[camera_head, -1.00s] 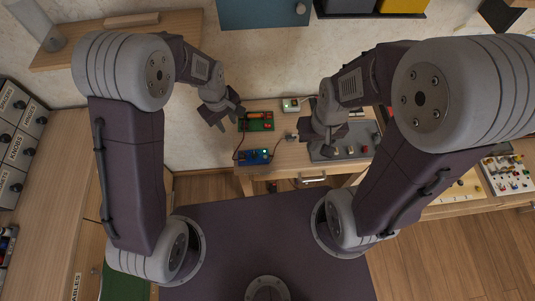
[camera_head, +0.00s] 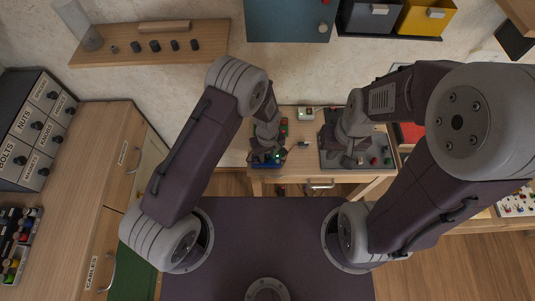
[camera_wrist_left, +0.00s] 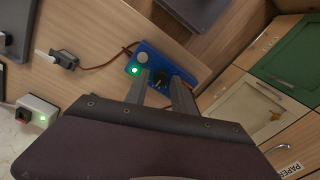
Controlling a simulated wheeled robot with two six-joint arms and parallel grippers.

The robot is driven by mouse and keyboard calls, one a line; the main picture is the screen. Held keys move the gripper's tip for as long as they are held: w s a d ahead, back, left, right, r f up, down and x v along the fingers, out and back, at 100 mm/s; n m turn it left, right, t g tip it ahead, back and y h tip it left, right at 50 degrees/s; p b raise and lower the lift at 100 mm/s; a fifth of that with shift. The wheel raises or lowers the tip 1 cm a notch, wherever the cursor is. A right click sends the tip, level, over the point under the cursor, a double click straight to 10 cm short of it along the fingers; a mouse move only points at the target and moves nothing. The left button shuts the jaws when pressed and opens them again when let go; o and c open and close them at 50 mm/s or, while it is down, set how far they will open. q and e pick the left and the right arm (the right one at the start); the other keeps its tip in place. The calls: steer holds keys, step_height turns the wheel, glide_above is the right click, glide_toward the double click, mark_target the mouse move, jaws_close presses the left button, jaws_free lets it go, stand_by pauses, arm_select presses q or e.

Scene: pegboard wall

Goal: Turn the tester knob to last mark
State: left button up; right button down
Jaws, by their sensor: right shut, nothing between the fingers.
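The blue tester box (camera_head: 257,163) is on the small wooden table in the head view, mostly hidden by my left gripper (camera_head: 266,157). In the left wrist view the blue box (camera_wrist_left: 186,60) shows a lit green lamp (camera_wrist_left: 134,70), a pale round part (camera_wrist_left: 142,57) and a dark knob (camera_wrist_left: 160,78). My left gripper (camera_wrist_left: 161,80) is open, its fingers on either side of the dark knob. I cannot tell whether they touch it. The knob's marks are too small to read. My right gripper (camera_head: 347,158) is shut and empty over the grey panel.
The grey panel (camera_head: 328,163) with coloured buttons lies right of the tester. A white box (camera_head: 306,113) stands behind, also in the wrist view (camera_wrist_left: 38,115).

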arm_select(q)
steer(key=shift+f, duration=0.25)
jaws_close()
steer(key=shift+m+b, duration=0.4)
steer(key=shift+m, duration=0.7)
steer(key=m+b, duration=0.1)
steer(key=m, duration=0.3)
steer(key=m+b, duration=0.1)
steer(key=m, duration=0.4)
steer(key=shift+m, duration=0.4)
steer(key=m, duration=0.5)
steer(key=shift+b, duration=0.35)
steer(key=shift+m, duration=0.4)
